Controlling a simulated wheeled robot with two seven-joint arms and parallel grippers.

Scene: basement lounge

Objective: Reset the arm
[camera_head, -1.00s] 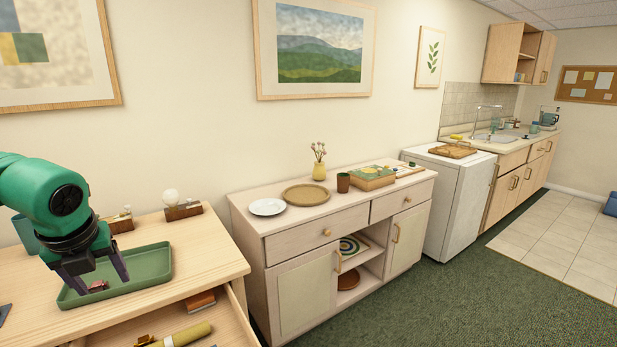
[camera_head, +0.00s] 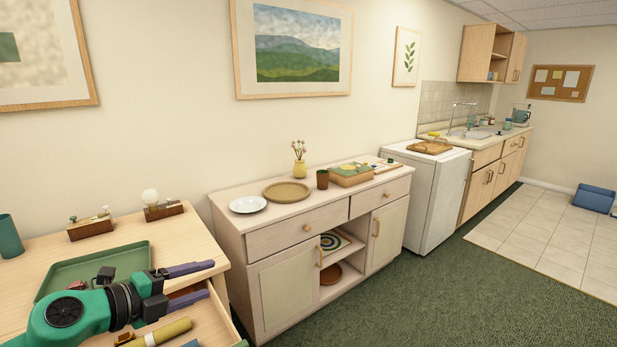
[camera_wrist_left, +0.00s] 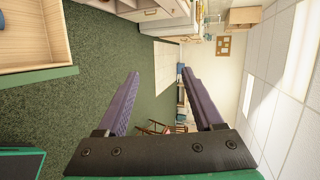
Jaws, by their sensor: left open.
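My left gripper (camera_head: 190,284) is in the lower left of the head view, on a green and black arm. Its purple fingers point right, apart and empty, above the open drawer (camera_head: 222,314) of the wooden desk. In the left wrist view, the two fingers of my left gripper (camera_wrist_left: 160,100) stand wide apart with nothing between them. Beyond them are green carpet and the far room. A green tray (camera_head: 128,254) lies on the desk behind the arm, with a small dark red item (camera_head: 77,285) in it, partly hidden. My right gripper is not in view.
The open drawer holds a yellow-green cylinder (camera_head: 170,333) and other items. Two wooden blocks with knobs (camera_head: 90,229) (camera_head: 163,211) and a teal cup (camera_head: 9,238) stand at the desk's back. A sideboard (camera_head: 285,241) stands to the right. Carpet beyond is clear.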

